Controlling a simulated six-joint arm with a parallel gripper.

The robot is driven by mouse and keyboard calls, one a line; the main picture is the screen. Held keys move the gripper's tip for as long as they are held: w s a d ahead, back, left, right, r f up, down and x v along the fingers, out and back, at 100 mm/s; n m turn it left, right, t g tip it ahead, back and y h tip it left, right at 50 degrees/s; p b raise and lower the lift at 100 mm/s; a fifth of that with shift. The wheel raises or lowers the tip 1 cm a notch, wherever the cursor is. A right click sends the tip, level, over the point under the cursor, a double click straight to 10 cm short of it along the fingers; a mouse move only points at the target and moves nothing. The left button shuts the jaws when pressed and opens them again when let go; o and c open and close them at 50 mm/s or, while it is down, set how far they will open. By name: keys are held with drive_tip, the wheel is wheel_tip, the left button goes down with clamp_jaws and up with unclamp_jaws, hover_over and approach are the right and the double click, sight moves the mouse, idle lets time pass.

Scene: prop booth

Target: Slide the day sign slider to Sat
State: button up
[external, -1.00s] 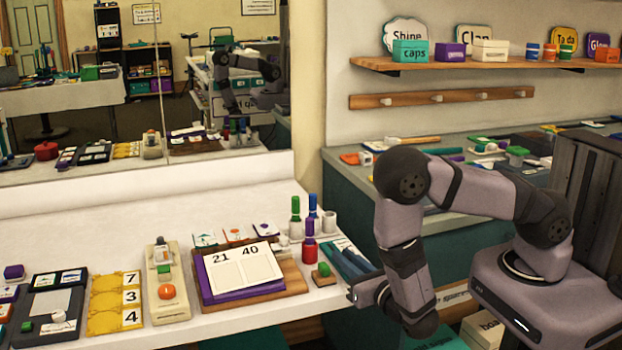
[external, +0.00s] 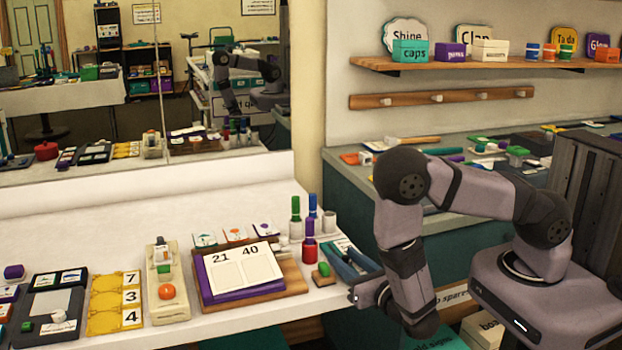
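No lettering that reads Sat or names a day can be made out, so I cannot tell for certain which piece is the day sign. A dark grey board (external: 71,301) with picture cards, a green knob (external: 27,327) and a white knob (external: 58,315) lies at the left of the white table. A cream device (external: 176,306) with an orange round knob (external: 166,292) stands right of the yellow number board. My gripper (external: 354,296) hangs low at the table's right end, well away from both. Its fingers are small and partly hidden, and nothing is clearly held.
A yellow board (external: 102,301) shows 7, 3 and 4. A purple-edged board (external: 240,270) shows 21 and 40. Upright markers (external: 309,245) and a green-topped block (external: 323,271) stand near my gripper. A mirror (external: 80,130) backs the white table (external: 100,238). The table's rear strip is clear.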

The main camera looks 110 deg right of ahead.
drive_tip(key=shift+s+a+b, duration=0.2)
drive_tip(key=shift+a, duration=0.9)
drive_tip(key=shift+s+a+b, duration=0.15)
drive_tip(key=shift+a+b, duration=0.1)
drive_tip(key=shift+a, duration=0.85)
drive_tip(key=shift+s+a+b, duration=0.2)
drive_tip(key=shift+a, duration=0.9)
drive_tip(key=a+p, duration=0.2)
drive_tip(key=p, duration=0.1)
drive_tip(key=shift+s+a+r+n, duration=0.15)
drive_tip(key=shift+s+a+n, duration=0.1)
drive_tip(key=shift+n, duration=0.15)
drive_tip(key=shift+w+d+p, duration=0.2)
drive_tip(key=shift+d+p, duration=0.15)
drive_tip(key=shift+d, duration=0.85)
drive_tip(key=shift+w+d+p, duration=0.2)
drive_tip(key=shift+d+p, duration=0.15)
drive_tip(key=shift+d, duration=0.8)
drive_tip(key=shift+w+d+p, duration=0.2)
drive_tip(key=shift+d+p, duration=0.15)
drive_tip(key=shift+d, duration=0.85)
clamp_jaws()
